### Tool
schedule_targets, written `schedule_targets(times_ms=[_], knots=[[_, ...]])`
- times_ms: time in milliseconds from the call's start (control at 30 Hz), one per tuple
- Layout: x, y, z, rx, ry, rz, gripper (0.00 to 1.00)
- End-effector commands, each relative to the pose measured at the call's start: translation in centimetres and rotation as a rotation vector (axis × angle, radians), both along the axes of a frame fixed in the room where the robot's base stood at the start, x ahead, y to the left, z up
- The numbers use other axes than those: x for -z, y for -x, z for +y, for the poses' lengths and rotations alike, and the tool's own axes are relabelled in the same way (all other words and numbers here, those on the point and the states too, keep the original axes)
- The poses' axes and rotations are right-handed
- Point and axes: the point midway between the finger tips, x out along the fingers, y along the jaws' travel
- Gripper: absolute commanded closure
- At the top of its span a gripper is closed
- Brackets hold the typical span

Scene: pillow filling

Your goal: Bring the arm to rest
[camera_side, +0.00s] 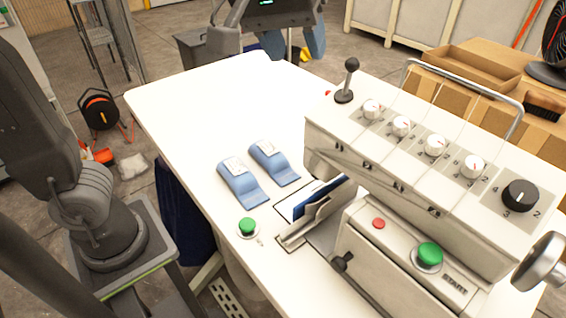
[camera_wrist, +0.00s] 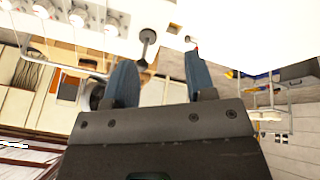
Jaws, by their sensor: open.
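My gripper (camera_side: 293,50) is at the top of the side view, beyond the far edge of the white table (camera_side: 195,100) in the picture. Its two blue fingers are spread apart, with nothing between them. In the wrist view my gripper (camera_wrist: 160,65) shows the same open fingers, with the background seen through the gap.
A filling machine (camera_side: 400,180) with several white knobs, a black lever (camera_side: 348,80) and a green start button (camera_side: 429,254) stands at right. The table's far left is clear.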

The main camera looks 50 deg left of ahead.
Motion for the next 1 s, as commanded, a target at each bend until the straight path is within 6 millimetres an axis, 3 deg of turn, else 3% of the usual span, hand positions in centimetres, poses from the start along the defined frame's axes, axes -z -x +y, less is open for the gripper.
schedule_targets(times_ms=[33, 200, 333, 500, 667, 1000], knots=[[1.0, 1.3, 1.9, 0.040, -0.019, -0.005, 0.50], [5.3, 5.4, 6.4, 0.215, -0.098, -0.034, 0.50], [8.9, 8.3, 8.7, 0.326, -0.158, -0.055, 0.50], [12.5, 10.8, 10.2, 0.423, -0.217, -0.075, 0.50], [13.7, 11.6, 10.5, 0.458, -0.239, -0.079, 0.50], [13.8, 11.6, 10.5, 0.462, -0.239, -0.077, 0.50]])
